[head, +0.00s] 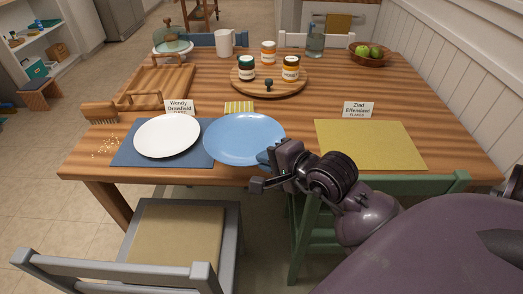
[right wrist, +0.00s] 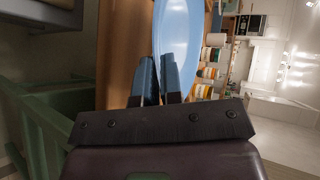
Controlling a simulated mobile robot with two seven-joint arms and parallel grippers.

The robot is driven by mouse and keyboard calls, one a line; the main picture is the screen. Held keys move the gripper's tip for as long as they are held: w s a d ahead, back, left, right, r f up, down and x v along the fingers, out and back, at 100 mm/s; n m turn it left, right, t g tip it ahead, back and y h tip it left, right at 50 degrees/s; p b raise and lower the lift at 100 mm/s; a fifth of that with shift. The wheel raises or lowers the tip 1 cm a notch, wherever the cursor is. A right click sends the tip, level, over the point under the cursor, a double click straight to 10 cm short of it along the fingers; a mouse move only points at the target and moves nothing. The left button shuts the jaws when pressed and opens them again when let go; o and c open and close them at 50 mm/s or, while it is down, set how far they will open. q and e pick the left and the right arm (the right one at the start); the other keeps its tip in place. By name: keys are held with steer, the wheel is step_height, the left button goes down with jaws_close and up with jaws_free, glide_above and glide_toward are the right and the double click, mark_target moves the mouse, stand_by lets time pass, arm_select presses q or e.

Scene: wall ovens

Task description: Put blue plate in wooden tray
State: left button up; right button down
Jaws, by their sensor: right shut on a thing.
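The blue plate (head: 246,138) is at the table's front edge. It overlaps the right side of the dark blue placemat (head: 125,153), beside the white plate (head: 168,137). My right gripper (head: 266,158) is shut on the blue plate's near right rim. I cannot tell whether the plate is lifted off the table. The wooden tray (head: 165,84) lies at the table's left side, behind the white plate, with nothing clearly seen in it. My left gripper is not in view.
A round wooden board (head: 268,87) with several jars stands mid-table. A wooden brush (head: 100,113) and crumbs lie left. A yellow placemat (head: 370,144) is bare.

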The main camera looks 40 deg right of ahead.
step_height(320, 180, down, 9)
steer(key=b, duration=0.2)
stand_by(0.5)
steer(key=c, duration=1.3)
jaws_free()
steer(key=shift+r, duration=0.1)
steer(key=shift+r, duration=0.1)
